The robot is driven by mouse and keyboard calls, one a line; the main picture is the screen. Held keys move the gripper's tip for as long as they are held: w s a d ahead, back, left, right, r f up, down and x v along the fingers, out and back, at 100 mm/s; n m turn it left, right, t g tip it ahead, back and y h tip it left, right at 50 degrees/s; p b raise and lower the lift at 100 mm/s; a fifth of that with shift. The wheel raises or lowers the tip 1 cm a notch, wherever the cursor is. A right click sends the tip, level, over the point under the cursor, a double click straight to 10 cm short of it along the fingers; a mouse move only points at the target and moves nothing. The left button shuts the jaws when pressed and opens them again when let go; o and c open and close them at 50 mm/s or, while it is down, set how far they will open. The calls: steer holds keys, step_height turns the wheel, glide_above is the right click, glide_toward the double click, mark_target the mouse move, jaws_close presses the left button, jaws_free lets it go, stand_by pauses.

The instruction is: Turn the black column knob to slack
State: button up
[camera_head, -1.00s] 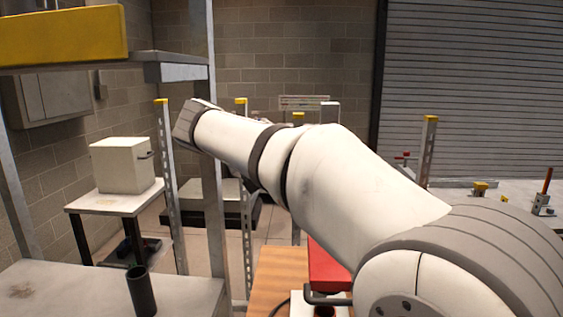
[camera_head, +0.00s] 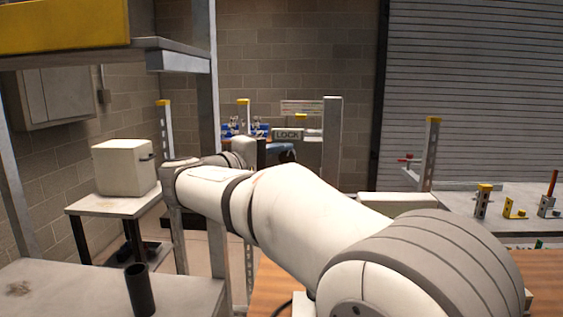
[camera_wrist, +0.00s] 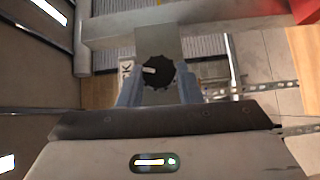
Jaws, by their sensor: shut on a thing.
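The black column knob (camera_wrist: 157,72) is a round, scalloped knob with a white pointer mark. In the wrist view it sits in front of a grey upright plate (camera_wrist: 160,42). My gripper (camera_wrist: 158,86) has its two blue-grey fingers on either side of the knob, shut on it. A white label (camera_wrist: 125,68), partly covered by the left finger, shows beside the knob. The knob cannot be made out there.
A grey post (camera_head: 332,140) stands right of the sign. A white box (camera_head: 125,167) sits on a small table at left. A black cylinder (camera_head: 140,290) stands on the near-left shelf.

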stand_by(0.3)
steer(key=o, duration=1)
steer(key=shift+c, duration=0.2)
steer(key=v, duration=0.8)
steer(key=shift+f+b, duration=0.15)
steer(key=shift+b, duration=0.2)
steer(key=shift+d, duration=0.15)
